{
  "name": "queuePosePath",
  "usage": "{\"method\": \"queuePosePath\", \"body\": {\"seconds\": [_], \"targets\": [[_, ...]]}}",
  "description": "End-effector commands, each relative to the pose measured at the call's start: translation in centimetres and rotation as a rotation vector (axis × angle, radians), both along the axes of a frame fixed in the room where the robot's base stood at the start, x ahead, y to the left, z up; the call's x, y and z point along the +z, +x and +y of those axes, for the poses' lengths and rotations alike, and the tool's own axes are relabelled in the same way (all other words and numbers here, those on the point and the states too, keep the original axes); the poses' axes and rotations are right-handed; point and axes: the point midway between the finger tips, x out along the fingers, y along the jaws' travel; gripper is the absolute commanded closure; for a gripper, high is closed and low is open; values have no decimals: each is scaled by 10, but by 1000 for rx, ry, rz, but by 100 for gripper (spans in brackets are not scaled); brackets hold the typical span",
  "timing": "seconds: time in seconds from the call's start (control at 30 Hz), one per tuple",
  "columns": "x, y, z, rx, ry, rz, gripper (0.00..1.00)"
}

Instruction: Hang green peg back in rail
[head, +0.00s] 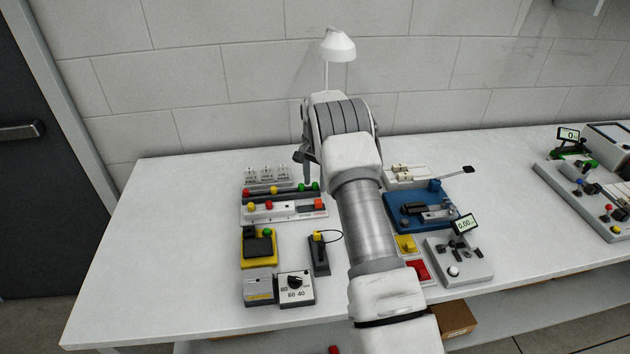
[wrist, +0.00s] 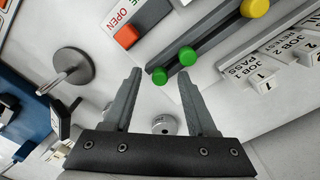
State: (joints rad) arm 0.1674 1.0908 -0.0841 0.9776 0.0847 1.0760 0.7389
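The dark rail (wrist: 218,43) carries round coloured pegs and runs diagonally in the wrist view; it also shows in the head view (head: 285,189). Two green pegs show near its end: one on the rail (wrist: 187,56) and one at its very tip (wrist: 160,76). In the head view they sit side by side at the rail's right end (head: 315,187). My gripper (wrist: 159,72) is open, its fingers apart. The end green peg appears between the fingertips, with no visible contact. I cannot tell how deep it sits or the height gap. In the head view my arm hides much of the gripper.
A white bar with an orange OPEN block (wrist: 126,37) lies beside the rail, and the white job cards (wrist: 272,65) stand on its other side. A round grey base with a post (wrist: 75,68) stands nearby. A blue fixture (head: 405,222) is right of my arm. The table's left side is clear.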

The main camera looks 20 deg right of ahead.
Motion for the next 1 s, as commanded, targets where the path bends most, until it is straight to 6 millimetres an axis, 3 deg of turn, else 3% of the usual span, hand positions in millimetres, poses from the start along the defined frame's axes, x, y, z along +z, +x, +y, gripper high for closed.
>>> {"method": "queuePosePath", "body": {"seconds": [0.23, 0.37, 1.0], "targets": [[1, 0, 0, 0, 0, 0, 43], [12, 1, 0, 0, -1, -3, 43], [152, 0, 0, 0, -1, -2, 43]]}}
